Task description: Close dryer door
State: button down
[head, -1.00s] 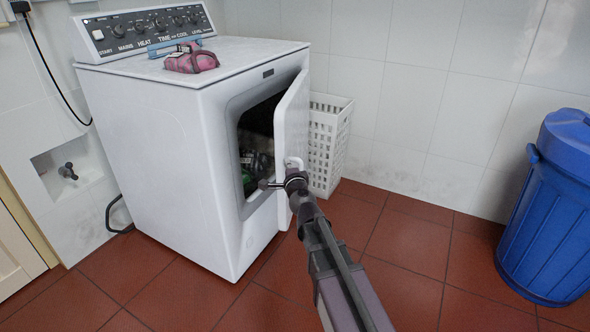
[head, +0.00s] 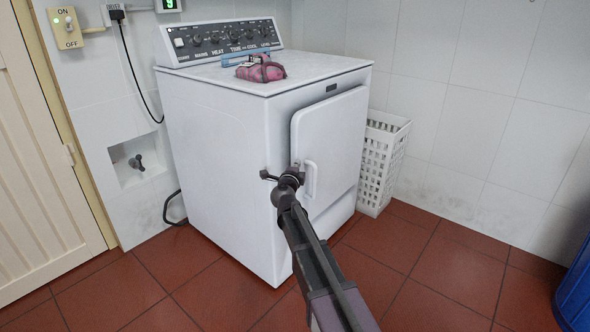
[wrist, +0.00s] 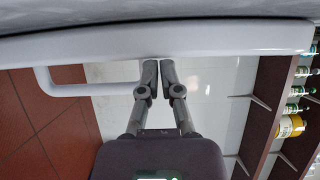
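The white dryer (head: 215,165) stands against the tiled wall. Its white door (head: 330,145) now lies almost flat against the front; whether it is fully latched cannot be told. The white door handle (head: 311,180) is near the door's left edge. My gripper (head: 288,175) is just left of the handle, at the door's left edge, and partly hides it. In the wrist view my gripper's fingertips (wrist: 158,72) are together, with nothing between them, up against or very near the white door (wrist: 215,40). The handle (wrist: 85,90) stands to their left, not gripped.
A pink bag or cloth (head: 260,70) lies on the dryer top. A white laundry basket (head: 383,160) stands at the dryer's right. A blue bin (head: 575,290) is at the far right. The red tiled floor (head: 440,270) in front is clear.

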aim_at(293, 161)
jog(key=w, duration=0.1)
jog(key=a, duration=0.1)
jog(key=w, duration=0.1)
jog(key=shift+w+a+r, duration=0.25)
jog(key=shift+w+a, duration=0.05)
jog(key=shift+w, duration=0.05)
jog(key=shift+w+a+f+y, duration=0.15)
jog(key=shift+f+y, duration=0.05)
jog(key=shift+y, duration=0.1)
jog(key=shift+f, duration=0.15)
jog(key=shift+d, duration=0.2)
jog(key=shift+v, duration=0.8)
jog(key=v, duration=1.1)
jog(key=shift+a+f, duration=0.15)
jog(key=shift+a, duration=0.05)
jog(key=shift+w+n, duration=0.2)
jog(key=shift+n, duration=0.2)
